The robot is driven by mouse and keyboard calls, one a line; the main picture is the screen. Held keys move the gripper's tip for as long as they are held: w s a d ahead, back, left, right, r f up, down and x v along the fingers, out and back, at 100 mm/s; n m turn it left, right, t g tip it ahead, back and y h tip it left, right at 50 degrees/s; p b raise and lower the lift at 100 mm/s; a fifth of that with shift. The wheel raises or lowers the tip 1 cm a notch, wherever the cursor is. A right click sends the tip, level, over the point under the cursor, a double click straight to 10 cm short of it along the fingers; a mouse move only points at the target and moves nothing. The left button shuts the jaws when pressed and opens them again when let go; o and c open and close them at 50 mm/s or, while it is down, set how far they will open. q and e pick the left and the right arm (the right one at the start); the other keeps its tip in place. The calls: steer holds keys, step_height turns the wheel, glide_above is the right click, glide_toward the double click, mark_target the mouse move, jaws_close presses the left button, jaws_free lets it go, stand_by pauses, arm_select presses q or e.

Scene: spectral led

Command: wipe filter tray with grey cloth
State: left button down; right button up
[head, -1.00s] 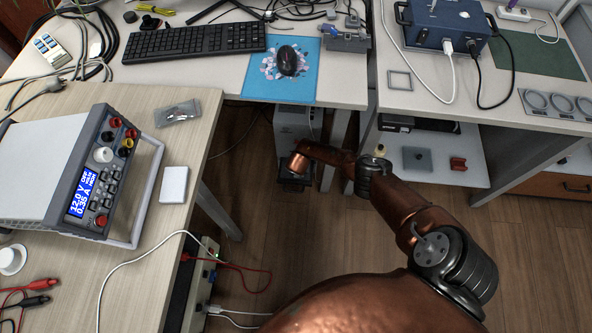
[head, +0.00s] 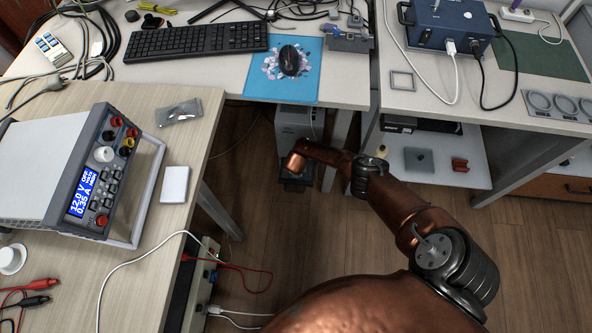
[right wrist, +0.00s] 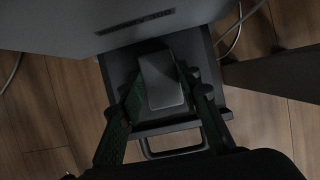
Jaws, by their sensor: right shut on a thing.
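The dark filter tray (right wrist: 118,66) sticks out from the base of a grey floor unit in the right wrist view, with a bar handle at its near edge. My right gripper (right wrist: 162,88) is over the tray, its two green-patterned fingers shut on a folded grey cloth (right wrist: 162,78). The cloth lies flat between the fingers, low over the tray; I cannot tell whether it touches. In the head view the tray is largely hidden behind my copper right wrist. My left gripper is not in view.
The grey unit (head: 297,126) stands on the wooden floor between desk legs, under a desk with a blue mouse mat (head: 273,84). A dark beam (right wrist: 275,76) is close on the right in the wrist view. A power supply (head: 70,165) stands on the left table.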

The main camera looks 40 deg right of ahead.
steer(key=shift+w+a, duration=0.7)
steer(key=shift+a, duration=0.05)
steer(key=shift+w+a, duration=0.1)
steer(key=shift+a, duration=0.05)
steer(key=shift+w+a+b, duration=0.3)
steer(key=shift+w+a, duration=0.1)
steer(key=shift+w, duration=0.1)
steer(key=shift+d, duration=0.1)
steer(key=shift+r, duration=0.1)
steer(key=shift+s+d+p, duration=0.55)
steer(key=shift+s+d, duration=0.3)
steer(key=shift+s, duration=0.1)
steer(key=shift+s+d, duration=0.55)
steer(key=shift+s, duration=0.05)
steer(key=shift+s+d, duration=0.1)
steer(key=shift+s, duration=0.1)
